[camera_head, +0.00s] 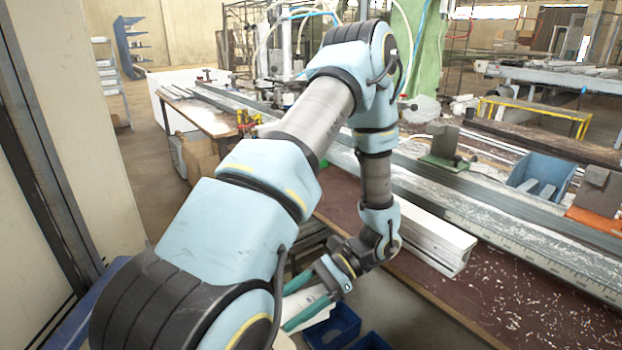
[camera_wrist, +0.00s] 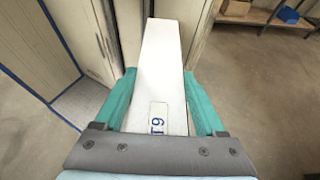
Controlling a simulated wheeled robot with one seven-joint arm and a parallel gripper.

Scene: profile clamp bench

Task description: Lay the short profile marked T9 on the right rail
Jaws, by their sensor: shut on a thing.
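My gripper (camera_head: 303,299) hangs low in front of the bench in the head view, its teal fingers shut on the short white profile (camera_head: 296,305). In the wrist view the profile (camera_wrist: 160,65) lies between the two teal fingers (camera_wrist: 160,95), pointing away from the wrist, with the blue mark T9 on its near end. A long metal rail (camera_head: 530,250) with a scale runs along the bench to the right of my gripper. I cannot tell whether it is the right rail. The profile is well apart from it. My arm hides part of the bench.
A white profile (camera_head: 440,243) lies near the front edge of the brown bench (camera_head: 490,300), which is strewn with shavings. A green-based clamp (camera_head: 445,150), a blue bin (camera_head: 541,176) and an orange-based block (camera_head: 598,200) stand along the rail. Blue crates (camera_head: 336,328) are below my gripper.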

